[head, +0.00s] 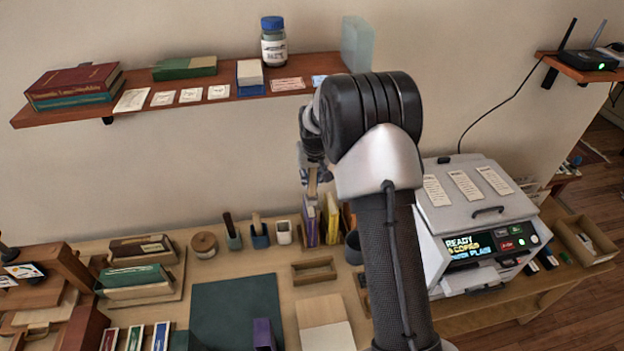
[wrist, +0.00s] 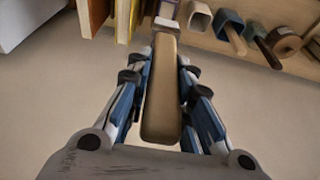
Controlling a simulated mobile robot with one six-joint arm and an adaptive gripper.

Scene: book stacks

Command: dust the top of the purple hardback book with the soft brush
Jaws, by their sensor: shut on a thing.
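My gripper (head: 313,175) is shut on the soft brush, whose tan wooden handle (wrist: 161,90) lies between the blue-and-grey fingers in the wrist view. The brush's handle also shows in the head view (head: 312,187), pointing down. Its bristle end is at the top of the wrist view and is hard to make out. The purple hardback book (head: 311,224) stands upright in a row with yellow books, just below my gripper in the head view. I cannot tell whether the bristles touch its top.
Yellow books (head: 332,218) stand right beside the purple one. A white cup (head: 283,232) and blue holders (head: 260,237) stand to the left, a dark cup (head: 354,248) to the right. A purple block (head: 263,334) is on the green mat (head: 232,305). A printer (head: 475,215) stands at right.

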